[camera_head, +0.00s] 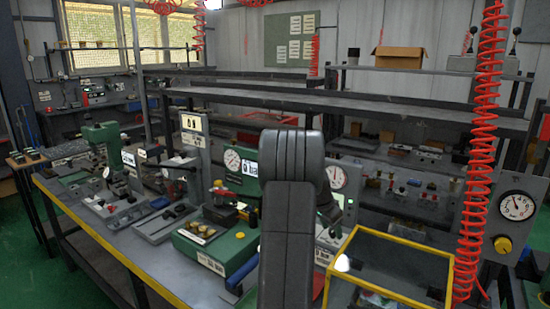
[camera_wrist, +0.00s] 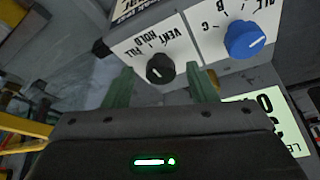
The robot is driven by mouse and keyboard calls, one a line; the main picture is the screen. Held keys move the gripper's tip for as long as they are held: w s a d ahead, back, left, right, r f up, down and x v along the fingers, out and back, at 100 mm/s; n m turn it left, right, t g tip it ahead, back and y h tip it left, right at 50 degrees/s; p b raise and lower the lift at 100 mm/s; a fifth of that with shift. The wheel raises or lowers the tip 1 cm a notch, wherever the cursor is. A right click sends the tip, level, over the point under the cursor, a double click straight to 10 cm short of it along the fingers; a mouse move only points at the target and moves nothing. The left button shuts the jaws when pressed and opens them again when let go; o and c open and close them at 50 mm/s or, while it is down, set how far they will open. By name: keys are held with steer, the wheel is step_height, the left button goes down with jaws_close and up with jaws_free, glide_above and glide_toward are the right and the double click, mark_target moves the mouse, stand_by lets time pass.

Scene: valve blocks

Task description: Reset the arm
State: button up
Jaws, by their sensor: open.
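My gripper (camera_wrist: 160,80) shows in the wrist view with its two green fingers spread and nothing held between them. A black knob (camera_wrist: 160,69) on a white panel marked VENT, HOLD and FILL appears between the fingertips. I cannot tell how far the tips are from it. A blue knob (camera_wrist: 244,40) is on the panel to the right, clear of the fingers. The lettering is upside down.
The long workbench (camera_head: 110,250) with a yellow edge carries several test fixtures and gauges. A yellow-framed clear box (camera_head: 390,262) stands right of my arm. A red coiled hose (camera_head: 482,150) hangs at the right. A cardboard box (camera_head: 399,57) sits on the back shelf.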

steer(key=shift+s+d+r+n+t+y+p, duration=0.1)
steer(key=shift+r+n+t+y+p, duration=0.05)
steer(key=shift+n+p, duration=0.5)
steer(key=shift+r+n+t+y+p, duration=0.15)
steer(key=shift+n+p, duration=0.4)
steer(key=shift+p, duration=0.05)
steer(key=n+p, duration=0.2)
steer(key=p, duration=0.1)
steer(key=n+t+y+p, duration=0.1)
steer(key=p, duration=0.2)
steer(key=shift+s+d+n, duration=0.15)
steer(key=shift+d+n, duration=0.05)
steer(key=shift+n, duration=0.2)
steer(key=b+v, duration=0.2)
steer(key=v, duration=0.8)
steer(key=shift+s+r, duration=0.1)
steer(key=shift+s, duration=0.05)
